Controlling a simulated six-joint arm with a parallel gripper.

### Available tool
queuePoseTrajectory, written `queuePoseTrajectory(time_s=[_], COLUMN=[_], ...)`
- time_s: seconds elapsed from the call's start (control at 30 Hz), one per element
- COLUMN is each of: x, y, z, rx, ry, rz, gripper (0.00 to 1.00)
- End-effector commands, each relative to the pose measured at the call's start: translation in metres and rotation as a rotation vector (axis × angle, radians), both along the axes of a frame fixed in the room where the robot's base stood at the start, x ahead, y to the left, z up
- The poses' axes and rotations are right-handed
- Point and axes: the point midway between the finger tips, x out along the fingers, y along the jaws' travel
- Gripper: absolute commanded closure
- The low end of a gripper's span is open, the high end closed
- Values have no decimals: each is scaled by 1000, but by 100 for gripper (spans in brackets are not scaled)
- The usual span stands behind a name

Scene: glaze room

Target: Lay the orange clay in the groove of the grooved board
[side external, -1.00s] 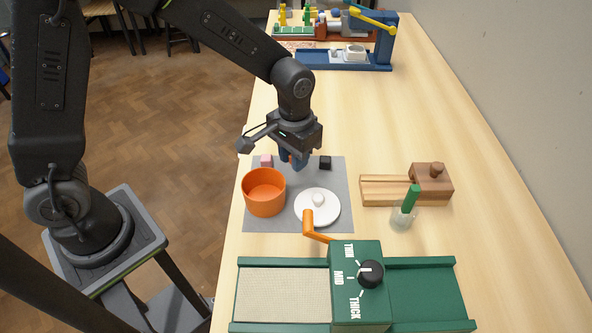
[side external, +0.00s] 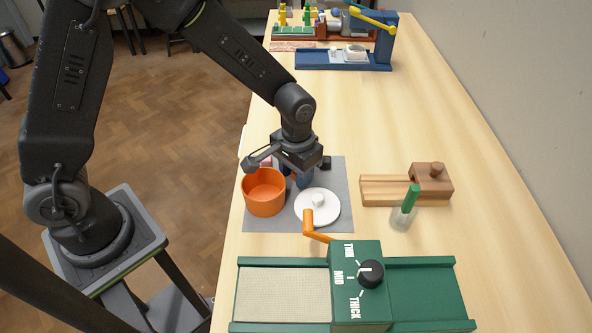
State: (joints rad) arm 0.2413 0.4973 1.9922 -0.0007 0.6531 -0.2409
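The grooved board (side external: 385,191) is light wood and lies right of the grey mat, with a groove along its left part. My gripper (side external: 303,181) is low over the grey mat (side external: 338,172), behind the white disc and right of the orange pot. I cannot make out the orange clay now; the gripper covers that part of the mat.
An orange pot (side external: 263,196) and a white disc with a small knob-like lump (side external: 325,212) are on the mat. A green roller machine (side external: 355,310) is nearest.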

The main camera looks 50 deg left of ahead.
Motion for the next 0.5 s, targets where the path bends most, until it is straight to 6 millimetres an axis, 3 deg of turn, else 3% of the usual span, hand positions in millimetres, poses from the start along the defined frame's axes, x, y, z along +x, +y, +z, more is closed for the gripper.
queuePoseTrajectory(time_s=[0.1,0.33,0.5], x=[0,0,1], y=[0,0,0], z=[0,1,16], rx=[0,0,-1], ry=[0,-1,-5], rz=[0,0,0], gripper=[50,50,50])
